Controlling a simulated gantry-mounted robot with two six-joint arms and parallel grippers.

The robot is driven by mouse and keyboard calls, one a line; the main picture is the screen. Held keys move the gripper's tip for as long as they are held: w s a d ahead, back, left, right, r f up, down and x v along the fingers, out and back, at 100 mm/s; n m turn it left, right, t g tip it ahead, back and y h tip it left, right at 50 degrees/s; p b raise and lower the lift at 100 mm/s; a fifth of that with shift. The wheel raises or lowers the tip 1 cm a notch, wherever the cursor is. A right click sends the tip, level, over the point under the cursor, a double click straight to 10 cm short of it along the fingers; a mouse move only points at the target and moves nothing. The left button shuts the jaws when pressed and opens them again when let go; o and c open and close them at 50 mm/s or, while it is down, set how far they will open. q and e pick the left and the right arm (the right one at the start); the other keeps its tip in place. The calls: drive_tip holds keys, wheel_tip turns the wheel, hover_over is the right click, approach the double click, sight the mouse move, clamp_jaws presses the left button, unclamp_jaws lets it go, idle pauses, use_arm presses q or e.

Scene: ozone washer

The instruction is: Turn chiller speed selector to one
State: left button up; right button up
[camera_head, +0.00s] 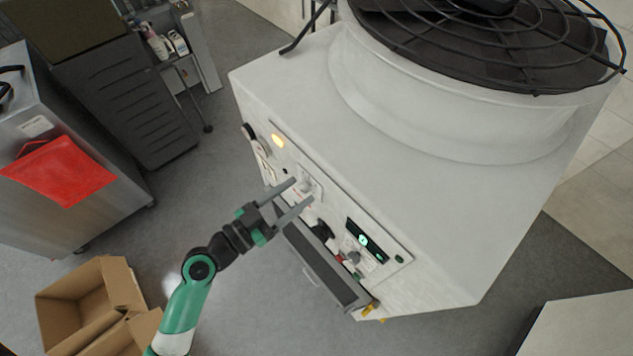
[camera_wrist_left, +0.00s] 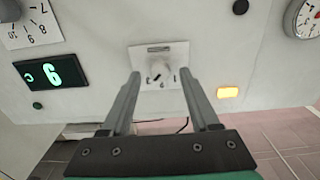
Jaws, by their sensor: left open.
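The chiller (camera_head: 400,190) is a large white box with a black-grilled fan on top. Its speed selector (camera_wrist_left: 160,72) is a small knob on a white numbered plate, pointing obliquely in the left wrist view; I cannot tell its exact setting. In the head view the selector plate (camera_head: 311,183) is partly covered by my fingers. My left gripper (camera_head: 303,191) is open at the front panel. In the left wrist view its fingers (camera_wrist_left: 160,75) straddle the knob's position, with space on both sides; contact is not visible. My right gripper is not in view.
The panel also carries a green digital display (camera_wrist_left: 42,72), a numbered dial (camera_wrist_left: 30,22), a yellow lamp (camera_wrist_left: 228,92) and a round gauge (camera_wrist_left: 306,18). A dark shelf (camera_head: 322,268) juts out below. A cardboard box (camera_head: 62,296) and a red cloth (camera_head: 58,173) are left.

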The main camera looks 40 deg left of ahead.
use_arm(q)
drive_tip(key=shift+w, duration=0.4)
drive_tip(key=shift+s, duration=0.1)
clamp_jaws()
